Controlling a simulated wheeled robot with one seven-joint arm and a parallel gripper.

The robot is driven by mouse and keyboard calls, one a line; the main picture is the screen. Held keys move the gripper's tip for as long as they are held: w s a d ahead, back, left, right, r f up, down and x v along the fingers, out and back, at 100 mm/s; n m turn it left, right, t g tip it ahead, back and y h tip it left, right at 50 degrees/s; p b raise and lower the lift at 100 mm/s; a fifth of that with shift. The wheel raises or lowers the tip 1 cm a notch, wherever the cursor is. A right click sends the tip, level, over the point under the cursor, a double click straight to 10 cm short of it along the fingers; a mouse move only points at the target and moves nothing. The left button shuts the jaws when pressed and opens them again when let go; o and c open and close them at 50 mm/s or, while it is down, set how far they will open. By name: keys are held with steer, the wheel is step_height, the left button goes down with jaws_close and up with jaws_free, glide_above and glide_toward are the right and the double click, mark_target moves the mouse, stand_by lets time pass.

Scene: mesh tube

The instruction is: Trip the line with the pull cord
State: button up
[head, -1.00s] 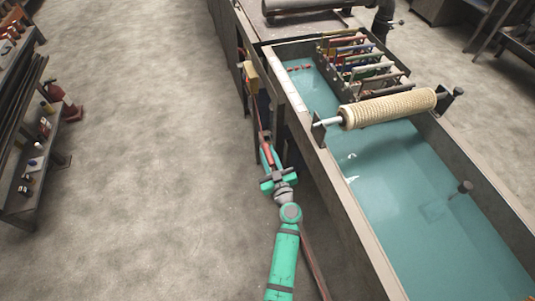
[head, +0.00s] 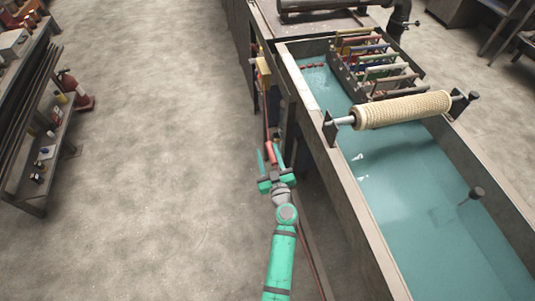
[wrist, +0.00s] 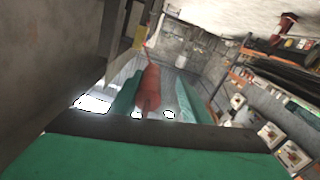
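The pull cord's red handle (head: 270,152) hangs beside the long tank, below a yellow box (head: 263,70). A thin reddish cord (head: 266,112) runs between box and handle. My gripper (head: 271,155) is at the handle, with one teal finger on each side. In the wrist view, the red handle (wrist: 148,88) lies between the fingers, nearer the left one, with a clear gap to the right one. My gripper (wrist: 158,97) is open there. The yellow part (wrist: 140,36) shows above the handle. Whether the left finger touches the handle cannot be told.
The tank (head: 345,195) with teal liquid stands right of my arm. A mesh roll (head: 402,109) lies across it, with a rack of coloured bars (head: 375,65) behind. A shelf (head: 32,200) and red extinguisher (head: 70,85) stand at left. The floor (head: 150,170) between is clear.

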steer(key=v, duration=1.1)
stand_by(0.3)
steer(key=s+a+f+m+g+h, duration=0.1)
steer(key=s+f+m+g+h, duration=0.15)
steer(key=s, duration=0.75)
steer(key=s+a+f+m+g+h, duration=0.1)
steer(key=s+f+m+h, duration=0.15)
steer(key=s, duration=0.75)
steer(key=s+a+r+t+y, duration=0.1)
steer(key=s+r, duration=1.2)
steer(key=s, duration=0.2)
steer(key=shift+s+a+r, duration=0.2)
steer(key=shift+s+r, duration=0.05)
steer(key=shift+r, duration=0.1)
